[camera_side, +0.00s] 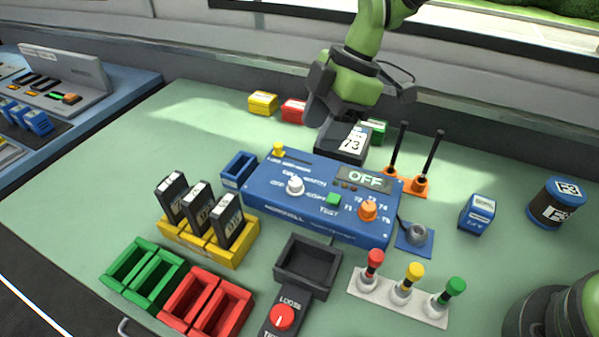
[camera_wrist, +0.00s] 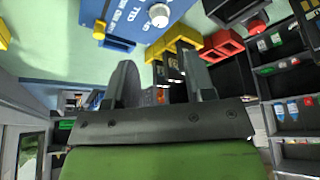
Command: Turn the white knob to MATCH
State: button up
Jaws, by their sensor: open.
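The white knob (camera_side: 295,186) sits on the left part of the blue console (camera_side: 262,205). Small white lettering surrounds it; I cannot read clearly which mark it points at. The console's display (camera_side: 364,178) reads OFF. In the wrist view the white knob (camera_wrist: 159,15) shows at the top, on the blue console (camera_wrist: 120,18). My gripper (camera_wrist: 157,78) is open, its two fingers apart with nothing seen held. In the side view my gripper (camera_side: 345,105) is above the console's back edge, behind and to the right of the knob, and apart from it.
An orange knob (camera_side: 368,209), a green button (camera_side: 333,199) and a yellow lever (camera_side: 278,150) are on the console. Black modules in a yellow rack (camera_side: 208,245) stand front left. A black tray (camera_side: 308,262) is in front.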

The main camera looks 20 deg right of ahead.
aim_at(297, 181)
jog(key=x, duration=1)
jog(key=shift+c, duration=0.2)
jog(key=shift+r, duration=0.1)
grip_shut()
